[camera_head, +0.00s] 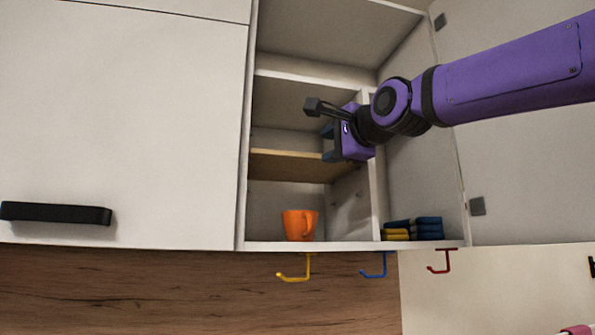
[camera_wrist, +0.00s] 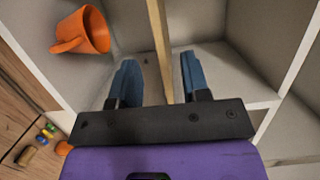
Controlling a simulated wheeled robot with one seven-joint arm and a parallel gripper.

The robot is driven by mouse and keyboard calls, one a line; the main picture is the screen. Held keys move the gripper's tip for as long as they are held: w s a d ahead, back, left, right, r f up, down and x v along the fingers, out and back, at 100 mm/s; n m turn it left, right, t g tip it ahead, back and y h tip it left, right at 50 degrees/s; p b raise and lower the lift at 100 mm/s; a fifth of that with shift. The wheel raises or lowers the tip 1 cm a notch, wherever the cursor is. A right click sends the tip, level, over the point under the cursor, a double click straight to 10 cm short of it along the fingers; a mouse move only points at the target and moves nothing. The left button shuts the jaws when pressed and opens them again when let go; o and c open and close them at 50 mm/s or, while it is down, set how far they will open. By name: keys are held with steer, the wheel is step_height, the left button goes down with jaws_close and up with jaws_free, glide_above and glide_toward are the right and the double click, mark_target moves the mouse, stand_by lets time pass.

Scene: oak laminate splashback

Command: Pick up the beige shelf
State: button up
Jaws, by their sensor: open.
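The beige shelf (camera_head: 285,166) is a thin, level board inside the open cabinet, above an orange mug. In the wrist view the beige shelf (camera_wrist: 157,38) shows edge-on as a narrow strip running up between my two blue fingers. My gripper (camera_head: 327,144) is at the right part of the shelf's front edge, its jaws open, one finger above and one below the board's level. In the wrist view my gripper (camera_wrist: 158,62) has a visible gap between each finger and the board. The shelf's right end is partly hidden by my gripper.
The orange mug (camera_head: 299,225) stands on the cabinet floor below the shelf; a vertical divider (camera_head: 375,205) is close to the right. Folded blue and yellow cloths (camera_head: 427,229) lie beyond it. A closed white door (camera_head: 120,120) is at left. Coloured hooks (camera_head: 308,268) hang below.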

mark_target(308, 159)
steer(key=shift+x, duration=4.9)
jaws_close()
